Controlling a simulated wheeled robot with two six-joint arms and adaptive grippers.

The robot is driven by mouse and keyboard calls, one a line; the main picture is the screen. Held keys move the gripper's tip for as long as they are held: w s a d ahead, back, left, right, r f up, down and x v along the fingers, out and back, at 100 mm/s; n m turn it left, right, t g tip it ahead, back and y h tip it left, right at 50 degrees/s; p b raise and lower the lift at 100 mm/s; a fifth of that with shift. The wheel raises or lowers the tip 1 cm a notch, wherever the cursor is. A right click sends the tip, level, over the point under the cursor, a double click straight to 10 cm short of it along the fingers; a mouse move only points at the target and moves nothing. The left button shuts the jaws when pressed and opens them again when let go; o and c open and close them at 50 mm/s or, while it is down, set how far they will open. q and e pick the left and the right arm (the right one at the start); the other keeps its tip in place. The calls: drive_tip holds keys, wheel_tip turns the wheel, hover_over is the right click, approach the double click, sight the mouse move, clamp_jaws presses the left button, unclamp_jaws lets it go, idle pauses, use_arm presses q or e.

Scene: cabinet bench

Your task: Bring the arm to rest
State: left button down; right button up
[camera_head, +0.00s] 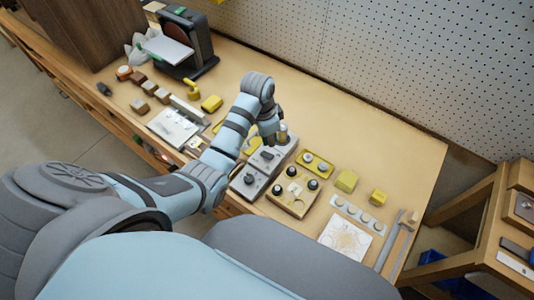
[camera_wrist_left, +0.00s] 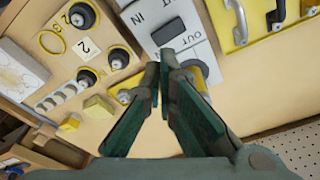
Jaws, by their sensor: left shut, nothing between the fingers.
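My left arm comes in from the left and bends over the middle of the bench. My left gripper (camera_head: 270,134) points down over the grey panel (camera_head: 262,170), near its back end. In the left wrist view, the two green finger pads of my left gripper (camera_wrist_left: 165,62) meet at the tips, with nothing between them. The grey panel in the wrist view (camera_wrist_left: 150,22) carries the words IN and OUT. How far the tips are above it I cannot tell. My right gripper is not in view.
A disc sander (camera_head: 188,45) stands at the back left. The bench is bare behind the panel, toward the pegboard (camera_head: 400,70).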

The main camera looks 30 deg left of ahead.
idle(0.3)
